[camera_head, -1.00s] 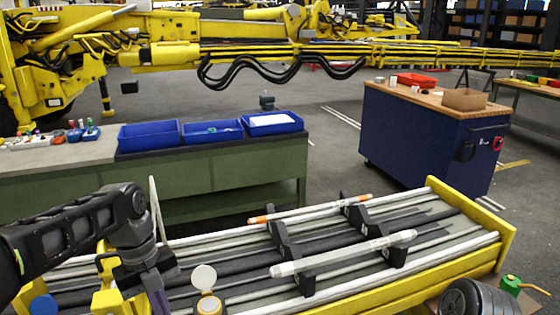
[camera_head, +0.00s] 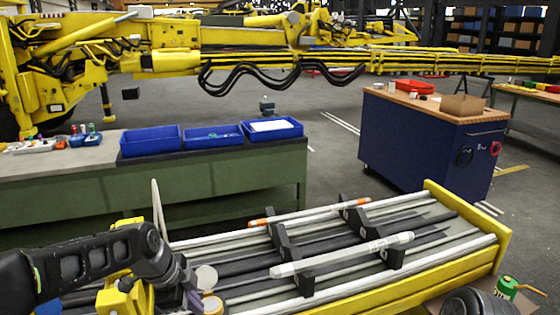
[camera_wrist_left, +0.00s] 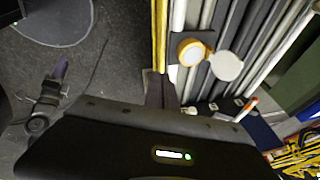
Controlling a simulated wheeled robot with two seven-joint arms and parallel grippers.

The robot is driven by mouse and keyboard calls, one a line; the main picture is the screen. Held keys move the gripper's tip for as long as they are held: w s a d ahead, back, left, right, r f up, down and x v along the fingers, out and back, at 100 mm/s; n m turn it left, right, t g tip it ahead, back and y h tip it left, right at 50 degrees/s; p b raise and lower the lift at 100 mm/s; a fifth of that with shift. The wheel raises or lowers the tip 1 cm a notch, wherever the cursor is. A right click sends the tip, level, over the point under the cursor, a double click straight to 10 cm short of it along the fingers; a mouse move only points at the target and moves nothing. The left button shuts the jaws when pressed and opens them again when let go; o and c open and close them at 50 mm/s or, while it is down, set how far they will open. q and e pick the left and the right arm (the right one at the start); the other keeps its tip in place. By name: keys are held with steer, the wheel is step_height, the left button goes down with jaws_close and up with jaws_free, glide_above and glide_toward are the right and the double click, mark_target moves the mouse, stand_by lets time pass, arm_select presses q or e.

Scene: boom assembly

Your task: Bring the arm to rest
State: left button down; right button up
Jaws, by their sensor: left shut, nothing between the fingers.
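My left arm comes in from the left in the head view, low over the near left end of a yellow-framed rack (camera_head: 440,275). My left gripper (camera_head: 193,301) points down beside a small round cup with an open pale lid (camera_head: 206,277). Its fingers are together with nothing between them. In the left wrist view the shut fingers (camera_wrist_left: 160,88) point at the yellow rail, left of the cup (camera_wrist_left: 190,51) and apart from it. A dark jointed part with a purplish tip (camera_wrist_left: 58,72) at the left looks like my right gripper; its jaws are unclear.
A green can (camera_head: 507,287) is at the lower right. Blue bins (camera_head: 150,140) stand on a green bench behind. A blue cabinet (camera_head: 420,145) stands at the right, with open floor between.

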arm_select(q)
steer(key=s+d+f+n, duration=0.2)
steer(key=d+f+n, duration=0.1)
steer(key=f+n, duration=0.3)
steer(key=s+d+f+n+t+h+b, duration=0.15)
steer(key=f+n, duration=0.25)
steer(key=f, duration=0.5)
steer(key=s+d+f+n+y, duration=0.1)
steer(key=s+d+f+n, duration=0.2)
steer(key=f, duration=0.4)
steer(key=s+d+f+n+g, duration=0.2)
steer(key=s+f+n, duration=0.1)
steer(key=s+f, duration=0.4)
steer(key=s+d+f+n+g, duration=0.2)
steer(key=s+f, duration=0.5)
steer(key=s, duration=0.7)
steer(key=shift+f+n+b, duration=0.2)
steer(key=shift+n+b, duration=0.2)
steer(key=shift+w+h, duration=0.15)
steer(key=shift+h, duration=0.1)
